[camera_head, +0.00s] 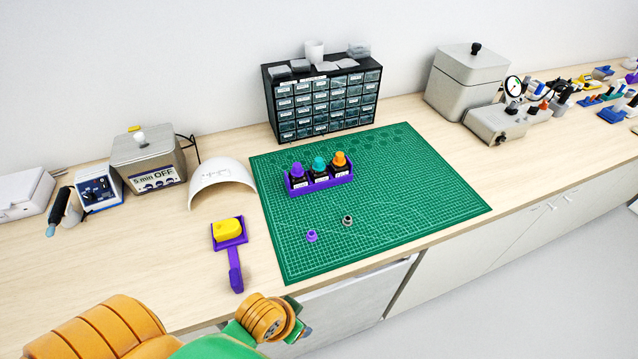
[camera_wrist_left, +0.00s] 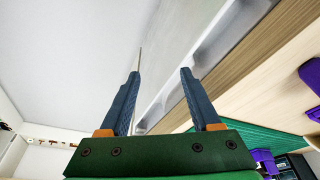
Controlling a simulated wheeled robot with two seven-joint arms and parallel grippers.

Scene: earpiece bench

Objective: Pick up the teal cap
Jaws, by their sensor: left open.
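The teal cap (camera_head: 319,163) sits on the middle bottle of a row of 3 in a purple rack (camera_head: 322,186) on the green cutting mat (camera_head: 400,210). A purple cap (camera_head: 297,169) is on the bottle to its left and an orange cap (camera_head: 339,158) on the bottle to its right. My left arm comes in at the bottom of the head view, in front of the bench and well short of the rack. My left gripper (camera_wrist_left: 160,74) is open and empty in the left wrist view. My right gripper is not in view.
A small purple piece (camera_head: 312,236) and a grey ring-like piece (camera_head: 347,221) lie on the mat. A purple tool with a yellow block (camera_head: 228,229) and a white curved shell (camera_head: 221,180) are left of it. A drawer cabinet (camera_head: 325,103) stands behind. The mat's right side is clear.

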